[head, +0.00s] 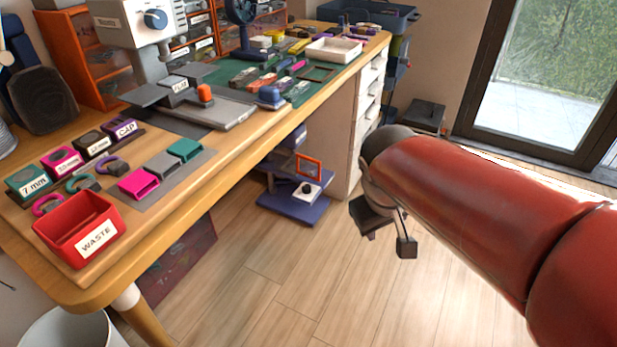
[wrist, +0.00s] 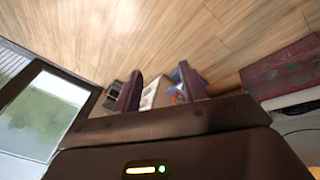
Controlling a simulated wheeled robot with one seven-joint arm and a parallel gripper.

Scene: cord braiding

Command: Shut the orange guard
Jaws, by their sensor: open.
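An orange square frame (head: 308,168), which looks like the guard, stands raised on a low purple-blue device (head: 290,208) under the bench. Beside the frame is a white plate with a black knob (head: 307,189). My gripper (head: 388,236) hangs over the floor to the right of the device, apart from it, with nothing between its fingers. In the wrist view my gripper's fingers (wrist: 160,90) are spread. Blue and orange parts of the device (wrist: 180,92) show small beyond the right finger, partly hidden by it.
The wooden workbench (head: 230,150) runs along the left, with a red waste bin (head: 80,230), a press and small trays on it. A white drawer unit (head: 365,110) stands behind the device. The wood floor (head: 270,290) in front is clear. A glass door (head: 545,80) is at the right.

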